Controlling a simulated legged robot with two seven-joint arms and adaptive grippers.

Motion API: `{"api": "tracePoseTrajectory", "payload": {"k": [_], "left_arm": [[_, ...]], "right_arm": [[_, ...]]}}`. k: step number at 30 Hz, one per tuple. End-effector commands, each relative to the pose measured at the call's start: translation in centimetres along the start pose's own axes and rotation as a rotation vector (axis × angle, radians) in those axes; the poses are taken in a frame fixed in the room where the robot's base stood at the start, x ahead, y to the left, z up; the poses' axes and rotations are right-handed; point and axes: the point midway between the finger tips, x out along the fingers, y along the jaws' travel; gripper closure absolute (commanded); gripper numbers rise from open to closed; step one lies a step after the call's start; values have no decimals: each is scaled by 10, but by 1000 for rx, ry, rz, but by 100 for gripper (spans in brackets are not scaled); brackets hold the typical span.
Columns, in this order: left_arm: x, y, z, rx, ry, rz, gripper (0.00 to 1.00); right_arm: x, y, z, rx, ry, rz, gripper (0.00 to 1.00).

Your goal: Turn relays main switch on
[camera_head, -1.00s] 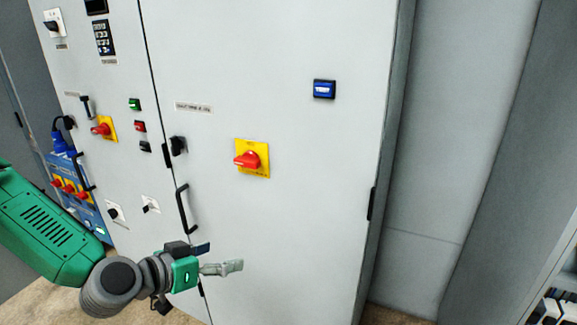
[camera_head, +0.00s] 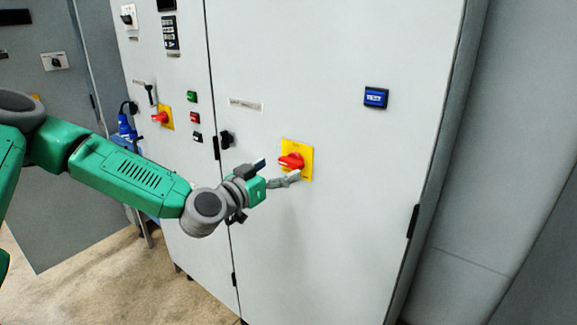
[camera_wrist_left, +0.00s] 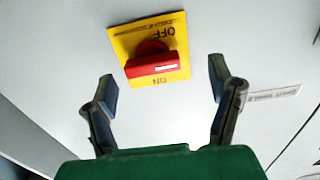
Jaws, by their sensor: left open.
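The main switch is a red rotary handle (camera_head: 291,161) on a yellow plate (camera_head: 305,147), mounted on the light grey cabinet door. In the left wrist view the red handle (camera_wrist_left: 153,65) lies crosswise on the yellow plate (camera_wrist_left: 121,41), which has OFF and ON lettering, upside down there. My left gripper (camera_head: 292,179) is just below and in front of the switch. In the left wrist view its two fingers (camera_wrist_left: 162,86) are spread wide, one on each side of the handle's line, with nothing between them and apart from the handle. My right gripper is not in view.
A second red switch (camera_head: 160,117) on a yellow plate, green (camera_head: 192,96) and red (camera_head: 195,118) buttons and a black door handle (camera_head: 227,139) are to the left. A blue display (camera_head: 376,97) is at upper right. The door below the switch is clear.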

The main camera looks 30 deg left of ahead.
Motion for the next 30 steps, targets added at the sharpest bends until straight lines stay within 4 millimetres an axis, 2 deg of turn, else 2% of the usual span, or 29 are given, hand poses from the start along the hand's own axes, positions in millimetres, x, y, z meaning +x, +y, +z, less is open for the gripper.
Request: {"api": "tracePoseTrajectory", "payload": {"k": [3,7,12,19,20,21,24,30], "left_arm": [[21,4,0,3,-1,1,24],[35,5,-2,5,-1,1,24],[42,3,-1,0,-1,1,24],[42,0,0,-3,-1,0,24],[42,0,0,-3,-1,0,31],[42,0,0,-2,-1,0,45],[42,-1,0,-3,-1,-1,75],[42,-1,0,2,-1,-5,75]], "right_arm": [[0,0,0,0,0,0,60],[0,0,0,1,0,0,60],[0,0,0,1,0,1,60],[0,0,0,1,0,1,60],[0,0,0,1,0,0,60],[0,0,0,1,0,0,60],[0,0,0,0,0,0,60],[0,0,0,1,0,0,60]]}}
